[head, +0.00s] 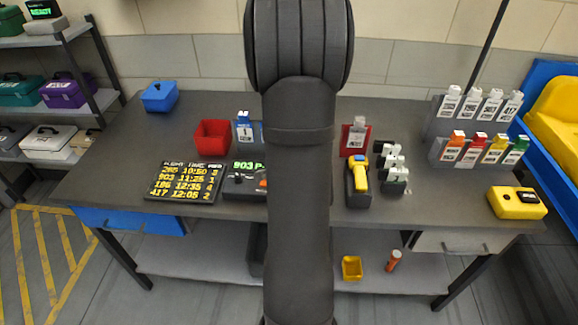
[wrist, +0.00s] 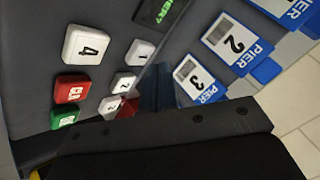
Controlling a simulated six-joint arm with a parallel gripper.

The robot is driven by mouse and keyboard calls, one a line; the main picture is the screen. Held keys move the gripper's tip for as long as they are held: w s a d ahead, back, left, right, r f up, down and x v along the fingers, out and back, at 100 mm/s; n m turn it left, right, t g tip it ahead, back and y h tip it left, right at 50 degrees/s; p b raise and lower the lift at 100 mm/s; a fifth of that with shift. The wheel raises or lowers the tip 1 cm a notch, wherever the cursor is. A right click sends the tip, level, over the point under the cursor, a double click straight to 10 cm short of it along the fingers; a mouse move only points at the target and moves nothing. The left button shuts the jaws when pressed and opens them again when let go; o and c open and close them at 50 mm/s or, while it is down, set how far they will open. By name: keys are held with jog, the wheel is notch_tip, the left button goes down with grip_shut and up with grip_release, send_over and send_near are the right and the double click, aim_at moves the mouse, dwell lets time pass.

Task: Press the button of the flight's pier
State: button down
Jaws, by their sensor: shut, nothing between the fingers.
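The flight board (head: 184,183) lies at the left of the bench with yellow rows; the 903 row seems to end in pier 1, though the digits are small. A small display (head: 246,166) right of it shows green text starting "903 P". In the wrist view the panel has white buttons 1 (wrist: 139,52), 2 (wrist: 124,82) and 3 (wrist: 111,107), partly covered, and a larger white button 4 (wrist: 88,45). Red (wrist: 72,88) and green (wrist: 65,115) buttons sit beside them. My gripper (wrist: 170,125) is shut and empty, over the panel's lower edge; its tips are unclear.
Blue signs Pier 2 (wrist: 236,43) and Pier 3 (wrist: 201,78) stand close beside the panel. A red bin (head: 212,138) is behind the board. A yellow scanner (head: 359,174) and a red stand (head: 355,138) are right of my arm, which hides the bench's middle.

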jog(key=shift+f, duration=0.45)
jog(key=shift+f, duration=0.45)
dwell(0.7)
jog(key=shift+r, duration=0.9)
jog(key=shift+r, duration=0.1)
jog(key=shift+r, duration=2.4)
jog(key=shift+f, duration=0.1)
jog(key=shift+r, duration=2)
